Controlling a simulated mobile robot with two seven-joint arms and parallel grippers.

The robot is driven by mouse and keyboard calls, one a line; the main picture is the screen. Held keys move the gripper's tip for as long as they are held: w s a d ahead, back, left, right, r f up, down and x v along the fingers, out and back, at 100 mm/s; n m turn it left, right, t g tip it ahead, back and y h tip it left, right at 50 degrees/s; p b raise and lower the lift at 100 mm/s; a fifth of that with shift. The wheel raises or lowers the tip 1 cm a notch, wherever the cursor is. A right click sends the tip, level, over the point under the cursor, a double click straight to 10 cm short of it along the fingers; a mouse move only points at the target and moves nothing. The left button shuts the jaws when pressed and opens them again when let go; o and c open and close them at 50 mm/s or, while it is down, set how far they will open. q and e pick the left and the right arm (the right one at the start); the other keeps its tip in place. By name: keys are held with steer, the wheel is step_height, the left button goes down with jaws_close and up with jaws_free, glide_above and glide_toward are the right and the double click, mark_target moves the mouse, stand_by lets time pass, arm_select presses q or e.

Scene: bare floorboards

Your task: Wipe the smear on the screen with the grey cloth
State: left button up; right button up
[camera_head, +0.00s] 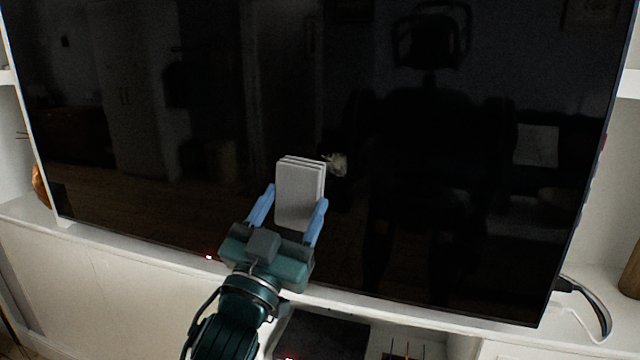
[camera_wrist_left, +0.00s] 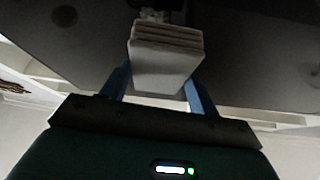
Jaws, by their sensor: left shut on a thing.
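The large dark screen (camera_head: 450,150) fills most of the head view. A small pale smear (camera_head: 336,164) shows on it, just right of the cloth's upper edge. The folded grey cloth (camera_head: 299,190) is held upright between the blue fingers of my left gripper (camera_head: 296,204), which is shut on it. In the left wrist view the cloth (camera_wrist_left: 165,65) stands between the fingers, and the smear (camera_wrist_left: 153,14) shows just beyond its top, partly hidden by it. I cannot tell whether the cloth touches the screen. My right gripper is not in view.
The screen stands on a white cabinet (camera_head: 110,275) with an open compartment holding a dark device (camera_head: 320,335). Black cables (camera_head: 590,298) curve at the lower right. A brown object (camera_head: 632,270) stands at the right edge. Dark reflections of the room show in the screen.

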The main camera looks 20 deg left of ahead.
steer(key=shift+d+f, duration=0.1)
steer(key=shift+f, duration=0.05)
arm_select(q)
steer(key=shift+w+r, duration=0.15)
steer(key=shift+w, duration=0.05)
steer(key=w, duration=0.2)
steer(key=w+r+p, duration=0.1)
steer(key=w, duration=0.2)
steer(key=shift+w+d, duration=0.2)
steer(key=shift+w+r, duration=0.15)
steer(key=shift+w, duration=0.4)
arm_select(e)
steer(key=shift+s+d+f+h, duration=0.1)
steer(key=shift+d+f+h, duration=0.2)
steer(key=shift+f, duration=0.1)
arm_select(q)
steer(key=shift+w+d, duration=0.1)
steer(key=shift+w, duration=0.95)
steer(key=shift+s+d+b, duration=0.15)
steer(key=shift+d, duration=0.85)
steer(key=shift+s+d+b, duration=0.1)
steer(key=shift+d+b, duration=0.05)
steer(key=shift+d, duration=0.8)
steer(key=shift+w, duration=0.1)
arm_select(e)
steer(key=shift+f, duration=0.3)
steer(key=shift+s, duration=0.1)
